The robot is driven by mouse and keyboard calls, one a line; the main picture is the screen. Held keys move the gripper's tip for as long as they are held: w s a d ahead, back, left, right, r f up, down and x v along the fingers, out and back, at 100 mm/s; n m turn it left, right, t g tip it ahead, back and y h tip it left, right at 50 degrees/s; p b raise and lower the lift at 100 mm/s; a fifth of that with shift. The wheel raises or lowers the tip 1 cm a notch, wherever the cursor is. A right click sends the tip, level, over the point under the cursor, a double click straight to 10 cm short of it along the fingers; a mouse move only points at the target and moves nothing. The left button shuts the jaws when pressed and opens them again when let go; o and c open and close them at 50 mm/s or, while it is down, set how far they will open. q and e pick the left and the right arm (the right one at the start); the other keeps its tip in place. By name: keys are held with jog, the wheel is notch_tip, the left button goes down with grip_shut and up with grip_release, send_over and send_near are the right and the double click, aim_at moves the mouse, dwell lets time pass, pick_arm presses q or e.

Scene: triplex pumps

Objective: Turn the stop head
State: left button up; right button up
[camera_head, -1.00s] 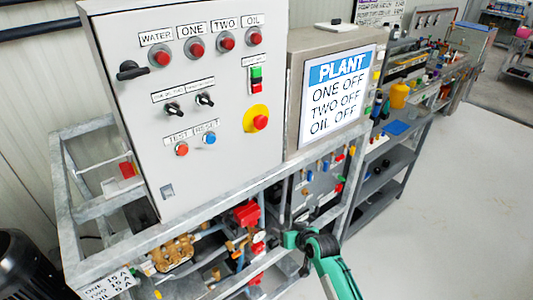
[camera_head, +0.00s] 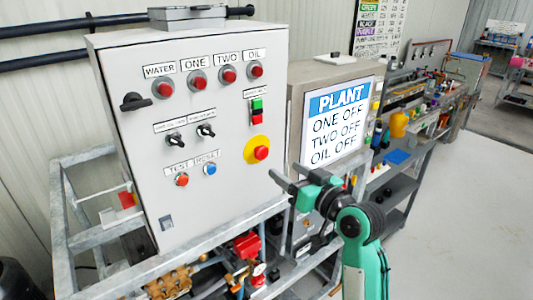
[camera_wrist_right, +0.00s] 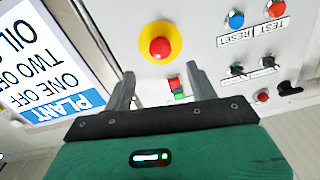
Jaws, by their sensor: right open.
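The stop head is a red mushroom button (camera_head: 261,153) on a round yellow plate, at the lower right of the grey control panel (camera_head: 215,110). In the right wrist view the red head (camera_wrist_right: 160,47) on its yellow plate shows beyond the fingertips, a little left of the middle. My right gripper (camera_head: 279,176) is open and empty, just below and to the right of the stop head in the head view, apart from it. In the wrist view its two fingers (camera_wrist_right: 158,77) are spread, with nothing between them but the panel behind. My left gripper is not in view.
Green and red push buttons (camera_head: 257,111) sit above the stop head. Two black switches and the TEST and RESET buttons (camera_head: 210,168) are to its left. A PLANT screen (camera_head: 338,122) stands right of the panel. A metal frame with pipes (camera_head: 250,255) lies below.

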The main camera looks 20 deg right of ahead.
aim_at(264, 155)
jog(key=p+x, duration=0.2)
jog(key=x, duration=0.7)
jog(key=shift+f, duration=0.1)
